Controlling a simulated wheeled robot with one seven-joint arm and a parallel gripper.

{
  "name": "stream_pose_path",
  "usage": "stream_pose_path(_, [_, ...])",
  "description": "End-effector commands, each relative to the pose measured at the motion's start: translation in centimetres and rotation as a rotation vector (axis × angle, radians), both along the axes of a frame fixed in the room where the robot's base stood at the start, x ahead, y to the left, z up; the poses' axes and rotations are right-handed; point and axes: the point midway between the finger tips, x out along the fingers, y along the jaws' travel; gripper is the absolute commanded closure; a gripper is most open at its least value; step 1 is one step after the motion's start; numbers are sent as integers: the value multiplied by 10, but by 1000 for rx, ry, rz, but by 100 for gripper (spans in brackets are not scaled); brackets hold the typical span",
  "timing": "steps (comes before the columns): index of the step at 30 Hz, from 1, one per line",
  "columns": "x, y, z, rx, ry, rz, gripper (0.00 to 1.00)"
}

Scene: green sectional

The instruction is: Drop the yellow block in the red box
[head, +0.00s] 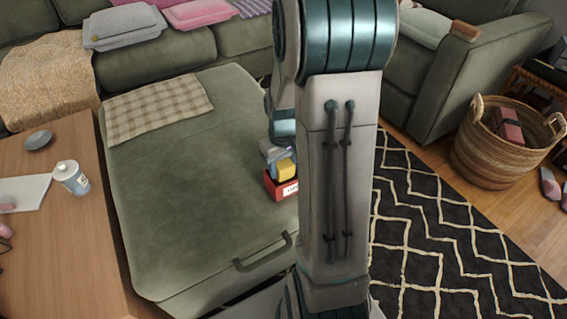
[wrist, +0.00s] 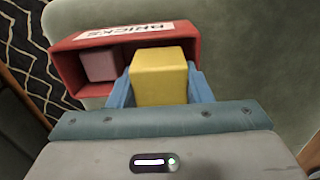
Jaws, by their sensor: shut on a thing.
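The yellow block (wrist: 160,78) is held between the blue fingers of my gripper (wrist: 160,88) in the wrist view. It also shows in the head view (head: 286,168), partly hidden behind my arm. The red box (wrist: 68,68) has a white label and an open top. In the head view the box (head: 272,187) sits on the green ottoman, just below the block. I cannot tell how far the block is above it.
A pinkish block (wrist: 100,66) lies inside the red box. The green ottoman (head: 190,190) has a checked cloth (head: 155,107) at its back and a handle (head: 262,256) at its front. A wooden table (head: 75,240) with a bottle (head: 72,178) stands left. A wicker basket (head: 490,155) stands right.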

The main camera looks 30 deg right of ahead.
Motion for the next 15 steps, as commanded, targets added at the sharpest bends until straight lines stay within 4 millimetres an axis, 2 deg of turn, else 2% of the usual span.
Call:
stream_pose_path(4, [0,0,-6,0,1,0,78])
stream_pose_path(13, [0,0,-6,0,0,0,78])
stream_pose_path(14, [0,0,-6,0,0,0,49])
stream_pose_path(15, [0,0,-6,0,0,0,38])
